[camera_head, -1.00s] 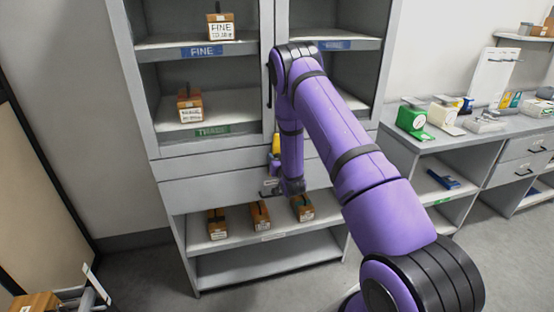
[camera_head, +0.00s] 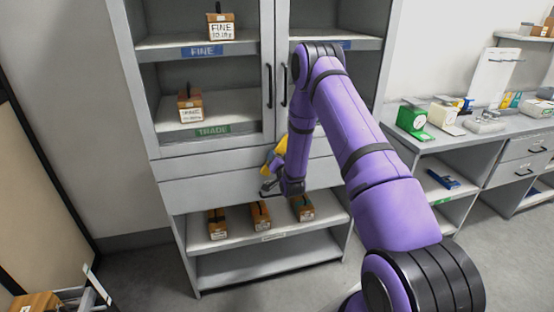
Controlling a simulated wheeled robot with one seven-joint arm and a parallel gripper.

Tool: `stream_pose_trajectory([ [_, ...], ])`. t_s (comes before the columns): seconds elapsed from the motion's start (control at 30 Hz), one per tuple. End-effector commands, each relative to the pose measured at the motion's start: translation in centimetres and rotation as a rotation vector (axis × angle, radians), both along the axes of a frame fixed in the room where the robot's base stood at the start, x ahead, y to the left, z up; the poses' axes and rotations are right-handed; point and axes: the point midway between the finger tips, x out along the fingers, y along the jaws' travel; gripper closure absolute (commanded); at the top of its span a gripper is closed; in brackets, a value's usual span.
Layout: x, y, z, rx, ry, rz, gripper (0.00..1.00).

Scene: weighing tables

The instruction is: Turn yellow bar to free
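The yellow bar (camera_head: 275,158) is on the front of the grey cabinet (camera_head: 215,180), below the upper doors. It looks tilted, with its upper end leaning right and partly behind my purple arm. My gripper (camera_head: 268,188) is just below and beside the bar, at the cabinet front. The fingers are small and dark, and I cannot tell whether they touch the bar or are open or shut. Part of the bar and its mount is hidden by my wrist.
The cabinet doors have two dark handles (camera_head: 269,87). Several brown boxes (camera_head: 260,216) stand on the open shelf below my gripper. A bench (camera_head: 450,142) with scales is at the right.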

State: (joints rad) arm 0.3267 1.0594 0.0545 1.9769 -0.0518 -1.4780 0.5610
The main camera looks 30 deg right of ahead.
Motion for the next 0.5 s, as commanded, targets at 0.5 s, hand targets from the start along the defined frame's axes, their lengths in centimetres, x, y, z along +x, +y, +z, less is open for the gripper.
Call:
stream_pose_trajectory([
  [0.5, -0.05, -0.06, 0.08, 0.473, -0.136, -0.002, 0.94],
])
